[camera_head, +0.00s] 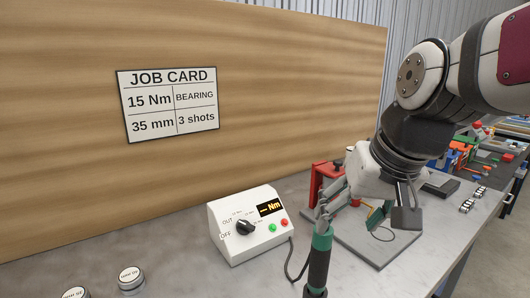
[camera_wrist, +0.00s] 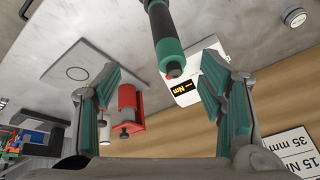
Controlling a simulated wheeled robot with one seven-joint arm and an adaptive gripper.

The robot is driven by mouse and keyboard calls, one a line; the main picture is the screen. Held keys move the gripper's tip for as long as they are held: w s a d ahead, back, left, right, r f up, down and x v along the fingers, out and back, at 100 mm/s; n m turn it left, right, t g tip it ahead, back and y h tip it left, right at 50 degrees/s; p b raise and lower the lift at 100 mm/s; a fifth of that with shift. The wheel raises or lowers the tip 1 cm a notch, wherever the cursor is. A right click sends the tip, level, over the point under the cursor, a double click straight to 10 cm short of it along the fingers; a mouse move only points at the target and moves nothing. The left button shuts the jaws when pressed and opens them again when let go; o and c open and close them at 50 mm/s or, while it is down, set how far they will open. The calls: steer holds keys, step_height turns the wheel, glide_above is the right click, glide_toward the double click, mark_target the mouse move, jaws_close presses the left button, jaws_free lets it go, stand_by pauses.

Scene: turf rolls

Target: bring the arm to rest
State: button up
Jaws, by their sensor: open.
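My gripper (camera_head: 346,212) hangs over the right part of the grey bench in the head view, its fingers spread. In the wrist view my gripper (camera_wrist: 160,75) is open, with teal pads wide apart and nothing touching them. A black and green handled tool (camera_head: 319,262) rises at the bottom of the head view, close to one finger. In the wrist view the tool (camera_wrist: 166,38) shows its green end between the fingertip lines, apart from both pads. The lower part of the tool is cut off in the head view. My arm reaches in from the upper right, bent.
A white control box (camera_head: 250,222) with a dial and "Nm" display stands left of the tool, its cable running beside it. A red fixture (camera_head: 322,178) and a grey plate (camera_head: 352,245) lie by my gripper. A wooden panel (camera_head: 270,60) carries the job card (camera_head: 168,103).

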steer(key=s+d+f+h, duration=0.1)
steer(key=s+d+f, duration=0.1)
steer(key=s, duration=0.5)
steer(key=s+d+f, duration=0.2)
steer(key=s+d, duration=0.2)
steer(key=s, duration=0.3)
steer(key=shift+s+f+h, duration=0.3)
steer(key=shift+f+h, duration=0.05)
steer(key=shift+h, duration=0.05)
